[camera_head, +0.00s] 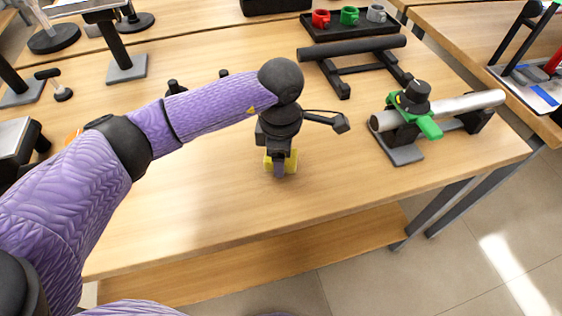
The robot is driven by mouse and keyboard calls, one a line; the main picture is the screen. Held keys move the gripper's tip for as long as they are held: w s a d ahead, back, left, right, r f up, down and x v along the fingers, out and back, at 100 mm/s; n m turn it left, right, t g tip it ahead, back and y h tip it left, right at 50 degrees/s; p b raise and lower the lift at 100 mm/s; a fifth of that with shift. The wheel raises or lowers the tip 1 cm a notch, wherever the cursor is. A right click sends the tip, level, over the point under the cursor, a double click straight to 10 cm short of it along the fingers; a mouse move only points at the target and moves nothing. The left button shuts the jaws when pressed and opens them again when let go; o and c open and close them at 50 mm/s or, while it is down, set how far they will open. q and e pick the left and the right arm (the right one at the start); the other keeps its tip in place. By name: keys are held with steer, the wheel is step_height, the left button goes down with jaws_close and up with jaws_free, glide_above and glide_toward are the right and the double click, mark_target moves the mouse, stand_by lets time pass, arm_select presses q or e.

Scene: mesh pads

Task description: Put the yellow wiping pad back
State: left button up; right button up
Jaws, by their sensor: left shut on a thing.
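The yellow wiping pad (291,160) shows in the head view, near the middle of the wooden table. My left gripper (279,166) comes down onto it from above and is shut on it. The gripper covers the middle of the pad, so only its yellow sides show on both sides of the fingers. I cannot tell whether the pad touches the table or is just above it. My right gripper is not in view.
A silver pipe (455,107) with a green clamp (425,127) rests on supports at the right. A dark bar (352,47) on a stand lies behind. A black tray (350,24) holds several coloured cups. The table (210,215) is clear in front.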

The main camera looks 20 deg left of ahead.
arm_select(q)
steer(key=shift+f, duration=0.95)
steer(key=shift+r, duration=0.15)
steer(key=o, duration=0.8)
steer(key=shift+f, duration=0.2)
steer(key=o, duration=0.4)
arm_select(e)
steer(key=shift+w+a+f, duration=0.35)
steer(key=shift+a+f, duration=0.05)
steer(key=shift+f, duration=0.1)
